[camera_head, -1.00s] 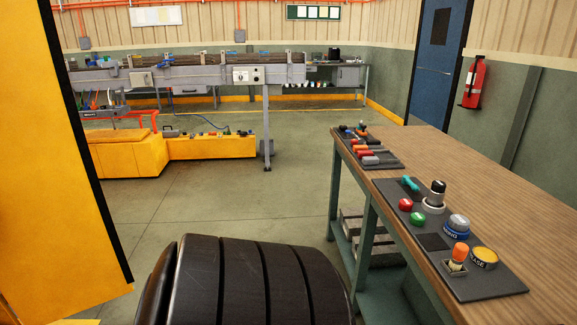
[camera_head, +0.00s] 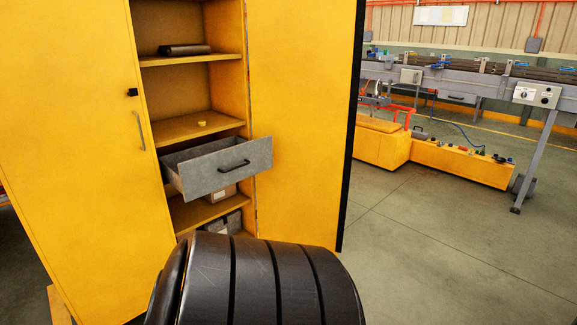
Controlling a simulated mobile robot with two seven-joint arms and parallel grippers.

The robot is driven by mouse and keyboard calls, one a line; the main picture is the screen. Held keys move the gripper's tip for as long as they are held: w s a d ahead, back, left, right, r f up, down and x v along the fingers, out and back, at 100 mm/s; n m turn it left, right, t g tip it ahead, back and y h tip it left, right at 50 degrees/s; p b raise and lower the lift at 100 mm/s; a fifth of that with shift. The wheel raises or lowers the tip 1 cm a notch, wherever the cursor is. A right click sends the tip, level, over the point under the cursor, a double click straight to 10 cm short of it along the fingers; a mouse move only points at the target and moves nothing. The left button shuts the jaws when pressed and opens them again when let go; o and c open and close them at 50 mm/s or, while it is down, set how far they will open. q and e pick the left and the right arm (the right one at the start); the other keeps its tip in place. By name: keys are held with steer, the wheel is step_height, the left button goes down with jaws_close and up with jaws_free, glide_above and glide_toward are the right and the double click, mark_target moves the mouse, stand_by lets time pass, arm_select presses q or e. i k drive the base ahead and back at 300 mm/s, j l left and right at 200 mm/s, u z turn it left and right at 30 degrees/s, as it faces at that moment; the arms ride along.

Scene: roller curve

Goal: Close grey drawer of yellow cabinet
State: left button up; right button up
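The yellow cabinet (camera_head: 300,110) stands at the left and centre with both doors open. Its grey drawer (camera_head: 228,168) is pulled out between the shelves, and its front carries a dark bar handle (camera_head: 234,166). The inside of the drawer shows from above, and no object is clear in it. Neither of my grippers is in view. A black ribbed part fills the bottom middle and hides the lowest part of the cabinet.
A dark roll lies on the upper shelf (camera_head: 192,57) and a small yellow thing on the one below. Boxes sit under the drawer. The floor (camera_head: 430,260) at the right is clear. A grey conveyor (camera_head: 470,85) and low yellow platform (camera_head: 450,158) stand behind.

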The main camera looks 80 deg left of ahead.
mark_target(197, 171)
steer(key=u, duration=3.05)
steer(key=i+l+u, duration=0.1)
steer(key=i, duration=0.45)
